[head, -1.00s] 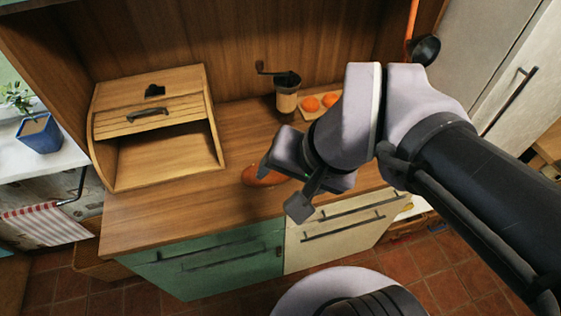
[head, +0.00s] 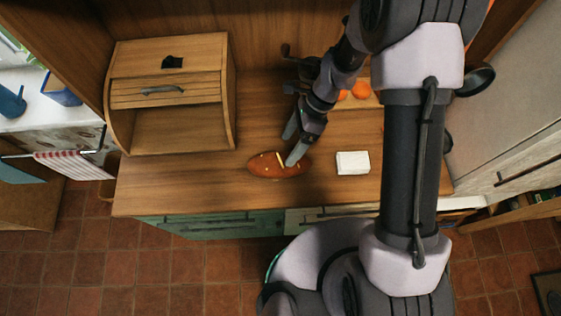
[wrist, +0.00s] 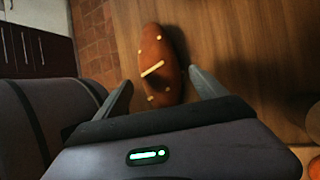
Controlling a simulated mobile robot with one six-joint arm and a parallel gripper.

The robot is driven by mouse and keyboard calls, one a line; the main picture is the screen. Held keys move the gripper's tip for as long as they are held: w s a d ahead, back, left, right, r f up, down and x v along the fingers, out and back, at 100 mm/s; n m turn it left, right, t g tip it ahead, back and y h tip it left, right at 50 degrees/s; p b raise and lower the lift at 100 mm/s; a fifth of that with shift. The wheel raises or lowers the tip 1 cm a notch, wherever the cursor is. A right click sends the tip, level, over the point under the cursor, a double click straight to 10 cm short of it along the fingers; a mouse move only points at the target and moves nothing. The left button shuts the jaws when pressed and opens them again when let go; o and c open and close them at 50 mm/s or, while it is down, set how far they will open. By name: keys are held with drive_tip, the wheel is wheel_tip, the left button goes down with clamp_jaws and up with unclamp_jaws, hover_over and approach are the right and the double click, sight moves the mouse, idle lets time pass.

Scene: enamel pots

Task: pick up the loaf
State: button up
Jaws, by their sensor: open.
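The loaf (head: 268,166) is an oval brown bread with pale scores, lying on the wooden counter in front of the bread box. In the wrist view the loaf (wrist: 157,60) lies lengthwise just ahead of the fingers, its near end reaching between them. My gripper (head: 289,150) hangs over the right part of the loaf in the head view and hides a little of it. In the wrist view my gripper (wrist: 157,88) is open, with one finger on each side of the loaf's near end. I cannot tell whether a finger touches it.
An open wooden bread box (head: 170,97) stands at the back left. A white block (head: 352,163) lies right of the loaf. Orange items (head: 361,90) and a partly hidden grinder (head: 289,52) are behind my arm. The counter's front left is clear.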

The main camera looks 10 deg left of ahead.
sight(283, 157)
drive_tip(key=b+x, duration=0.1)
drive_tip(key=x, duration=0.5)
drive_tip(key=shift+s+d+f+b, duration=0.15)
drive_tip(key=shift+s+f+b, duration=0.1)
drive_tip(key=shift+b, duration=0.1)
drive_tip(key=shift+w, duration=0.1)
drive_tip(key=c, duration=1.6)
drive_tip(key=shift+o, duration=0.2)
drive_tip(key=shift+r, duration=0.15)
